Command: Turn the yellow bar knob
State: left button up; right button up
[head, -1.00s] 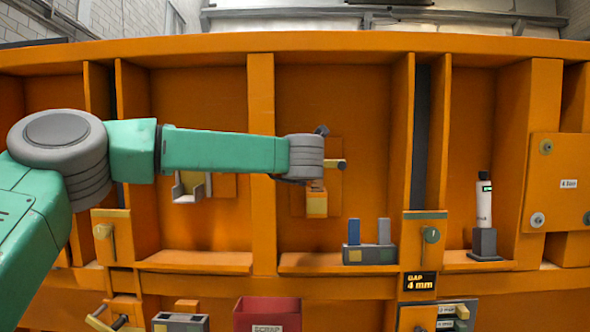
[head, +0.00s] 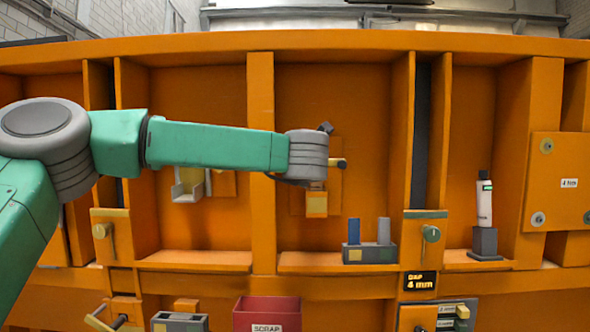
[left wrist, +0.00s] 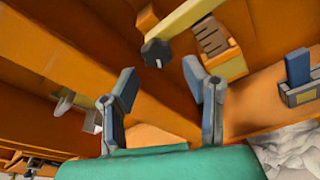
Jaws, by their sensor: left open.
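The yellow bar knob (head: 337,163) is partly hidden behind my left wrist in the head view; its right end with a dark tip shows. The left wrist view shows a yellow bar (left wrist: 187,24) with a dark end piece, just beyond my fingertips. My left gripper (left wrist: 160,72) is open, with nothing between its two grey fingers. The bar's dark end lies ahead of the gap and looks apart from the fingers. In the head view my wrist hides most of the gripper. My right gripper is in neither view.
A yellow block (head: 316,204) sits below the knob on the orange panel. A grey holder (head: 369,254) with two blue-grey pieces stands on the shelf to the lower right. Orange dividers (head: 261,160) flank the bay. A red scrap bin (head: 267,313) is below.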

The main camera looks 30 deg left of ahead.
pick_arm(q)
jog(key=v, duration=0.7)
jog(key=shift+s+d, duration=0.25)
jog(key=shift+f, duration=0.1)
